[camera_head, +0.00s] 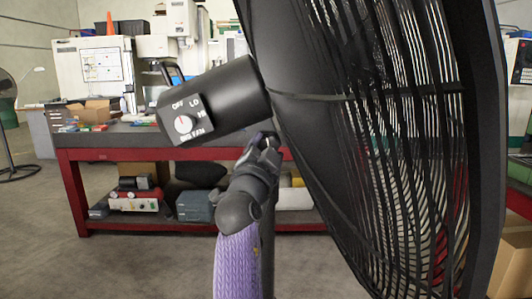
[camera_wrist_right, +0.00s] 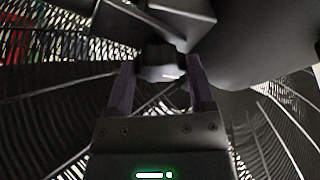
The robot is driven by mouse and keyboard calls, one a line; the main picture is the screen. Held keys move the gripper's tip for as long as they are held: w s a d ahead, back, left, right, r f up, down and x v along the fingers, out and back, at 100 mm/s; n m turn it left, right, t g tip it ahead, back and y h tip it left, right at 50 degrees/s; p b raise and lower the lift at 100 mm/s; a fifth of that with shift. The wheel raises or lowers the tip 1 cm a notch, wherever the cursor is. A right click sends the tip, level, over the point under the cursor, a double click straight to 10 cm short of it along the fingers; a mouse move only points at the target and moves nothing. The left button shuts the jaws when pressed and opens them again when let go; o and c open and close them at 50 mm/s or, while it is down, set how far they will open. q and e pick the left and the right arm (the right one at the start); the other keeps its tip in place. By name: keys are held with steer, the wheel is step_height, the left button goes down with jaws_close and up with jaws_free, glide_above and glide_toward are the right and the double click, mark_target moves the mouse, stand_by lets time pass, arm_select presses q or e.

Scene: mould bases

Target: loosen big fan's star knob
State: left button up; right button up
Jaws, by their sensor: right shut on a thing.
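The big fan (camera_head: 345,150) fills the right side of the head view, its black wire cage turned partly away. Its black motor housing (camera_head: 238,92) carries a speed dial (camera_head: 183,124) with OFF, LO and HI marks. My right gripper (camera_head: 264,143), on an arm with a purple sleeve, reaches up to just below the housing. In the right wrist view my right gripper (camera_wrist_right: 160,72) has its two fingers on either side of the dark star knob (camera_wrist_right: 162,60) and is shut on it. The knob's lobes are hard to make out. My left gripper is not in view.
A red-framed workbench (camera_head: 75,185) stands behind, with boxes and machines on and under it. Another fan (camera_head: 8,110) stands at the far left. The fan cage is close to the right of my arm.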

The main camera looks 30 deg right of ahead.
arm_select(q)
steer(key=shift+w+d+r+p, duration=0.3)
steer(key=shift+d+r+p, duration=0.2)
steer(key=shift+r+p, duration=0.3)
arm_select(e)
steer(key=shift+d+n+t+y, duration=0.1)
steer(key=shift+n+t+y, duration=0.45)
steer(key=shift+n, duration=1.05)
steer(key=shift+n+t+y, duration=0.25)
steer(key=shift+n+t, duration=0.6)
steer(key=shift+n, duration=0.75)
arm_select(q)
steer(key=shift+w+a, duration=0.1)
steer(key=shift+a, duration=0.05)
arm_select(e)
steer(key=o, duration=1.2)
